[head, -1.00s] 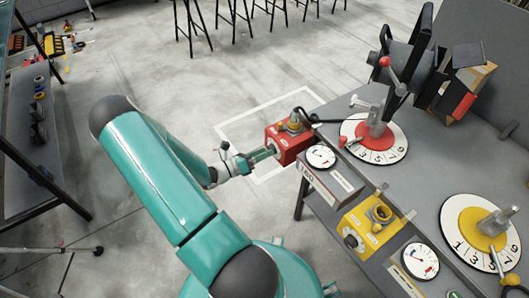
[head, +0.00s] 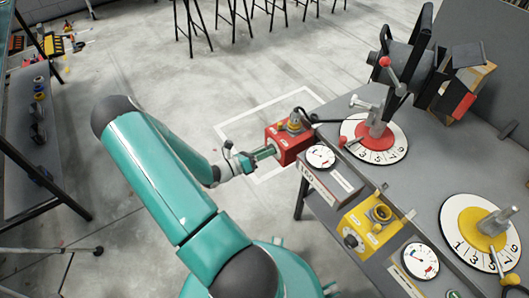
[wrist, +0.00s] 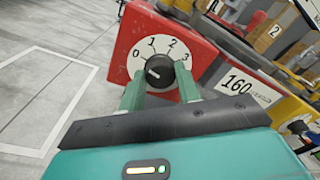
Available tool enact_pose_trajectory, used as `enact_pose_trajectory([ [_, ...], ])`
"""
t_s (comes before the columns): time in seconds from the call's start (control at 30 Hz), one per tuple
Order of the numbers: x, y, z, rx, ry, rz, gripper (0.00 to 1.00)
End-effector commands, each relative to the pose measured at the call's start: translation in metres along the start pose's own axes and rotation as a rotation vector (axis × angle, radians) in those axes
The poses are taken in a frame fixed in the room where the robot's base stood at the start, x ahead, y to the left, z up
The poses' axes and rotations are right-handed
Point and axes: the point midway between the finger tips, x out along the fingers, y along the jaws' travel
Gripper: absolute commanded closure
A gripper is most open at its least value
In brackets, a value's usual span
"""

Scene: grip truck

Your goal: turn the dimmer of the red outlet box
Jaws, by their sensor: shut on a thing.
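The red outlet box (head: 287,143) sits at the near left edge of the bench in the head view. In the wrist view the red outlet box (wrist: 130,35) shows a white dial face with marks 0 to 3 and a black dimmer knob (wrist: 160,72). The knob's white pointer line points left, toward the 0 side. My gripper (head: 263,154) reaches the box's left face. In the wrist view my gripper (wrist: 160,88) has its two green fingers on either side of the knob, shut on it.
A gauge (head: 320,157) stands right of the red box. A yellow outlet box (head: 370,228) is nearer on the bench. The floor left of the box is clear.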

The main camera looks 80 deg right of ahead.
Motion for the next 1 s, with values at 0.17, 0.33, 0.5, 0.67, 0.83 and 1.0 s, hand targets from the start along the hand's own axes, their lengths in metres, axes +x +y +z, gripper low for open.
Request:
enact_pose_trajectory([
  [0.17, -0.0008, -0.0001, 0.0003, 0.083, 0.002, 0.005, 0.9],
  [0.33, -0.0011, -0.0004, 0.0006, 0.212, 0.008, 0.01, 0.9],
  [0.5, -0.0011, -0.0008, 0.0008, 0.369, 0.016, 0.018, 0.9],
  [0.67, -0.0009, -0.0017, 0.0006, 0.521, 0.023, 0.024, 0.9],
  [0.83, -0.001, -0.0018, 0.0006, 0.683, 0.032, 0.032, 0.9],
  [1.0, -0.001, -0.0023, 0.0004, 0.843, 0.04, 0.039, 0.9],
])
